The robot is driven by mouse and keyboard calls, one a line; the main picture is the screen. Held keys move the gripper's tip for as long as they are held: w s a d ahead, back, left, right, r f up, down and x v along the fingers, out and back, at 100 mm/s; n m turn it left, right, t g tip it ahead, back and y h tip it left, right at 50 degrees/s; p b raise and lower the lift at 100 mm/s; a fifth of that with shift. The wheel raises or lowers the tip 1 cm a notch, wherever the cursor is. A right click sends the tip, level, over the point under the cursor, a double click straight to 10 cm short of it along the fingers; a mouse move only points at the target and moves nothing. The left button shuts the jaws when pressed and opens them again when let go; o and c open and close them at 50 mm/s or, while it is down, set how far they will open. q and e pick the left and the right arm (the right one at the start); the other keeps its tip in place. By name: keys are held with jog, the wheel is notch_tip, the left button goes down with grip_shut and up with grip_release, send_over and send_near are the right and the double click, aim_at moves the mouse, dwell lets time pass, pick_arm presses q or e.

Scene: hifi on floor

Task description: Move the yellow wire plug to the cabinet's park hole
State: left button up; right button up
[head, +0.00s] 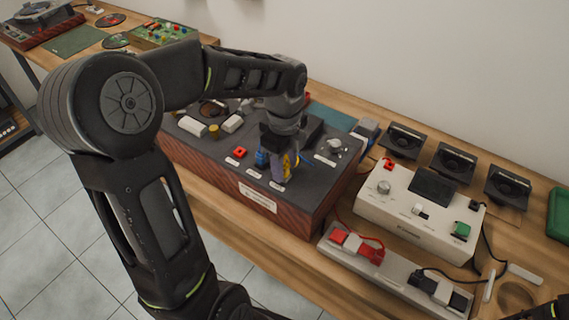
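The cabinet (310,212) is a wide box with a dark top, reddish wood sides and a white front label. My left gripper (283,170) points down over the front part of its top. A yellow piece (293,158), which looks like the yellow wire plug, shows at the fingers. Whether the fingers grip it or stand beside it cannot be told. A blue plug (262,158) stands just left of the gripper, and a red square plug (239,152) further left. Small white labels lie along the front; I cannot make out which hole is the park hole.
A white control box (418,215) and a power strip (392,272) with red and black plugs stand to the right. Black speaker-like units (452,160) line the wall. A turntable (40,22) is at the far left.

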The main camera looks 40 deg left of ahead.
pick_arm(q)
jog(key=shift+r, duration=0.25)
notch_tip(320, 180, up, 7)
jog(key=shift+r+b, duration=0.15)
jog(key=shift+b, duration=0.15)
jog(key=shift+r+p, duration=2.2)
jog(key=shift+r, duration=0.3)
